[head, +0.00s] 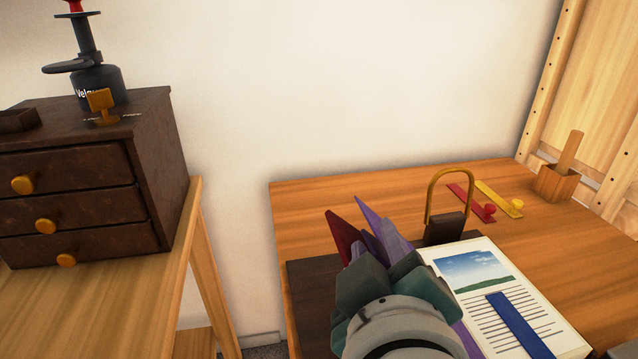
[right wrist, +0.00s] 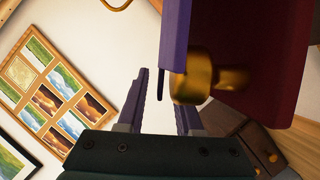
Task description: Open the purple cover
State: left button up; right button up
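The purple cover (head: 368,214) stands tilted up in the head view beside a dark red cover (head: 343,230); my right gripper hides much of both. In the right wrist view the purple cover (right wrist: 174,35) is a close upright slab, with a brass knob (right wrist: 192,88) beside it and the dark red cover (right wrist: 277,60) at its right. My right gripper (head: 386,240) is at the covers. Its fingers (right wrist: 160,98) are apart, and a thin strip of the purple cover's edge shows between them in the image. Contact cannot be told.
A white page (head: 465,255) with a blue strip (head: 520,325) lies right of my gripper. Behind it are a dark block with a brass loop (head: 445,228), red (head: 470,203) and yellow (head: 497,198) strips, and a wooden holder (head: 558,182). A drawer chest (head: 160,170) stands left.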

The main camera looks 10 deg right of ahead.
grip_shut()
dwell(1.2)
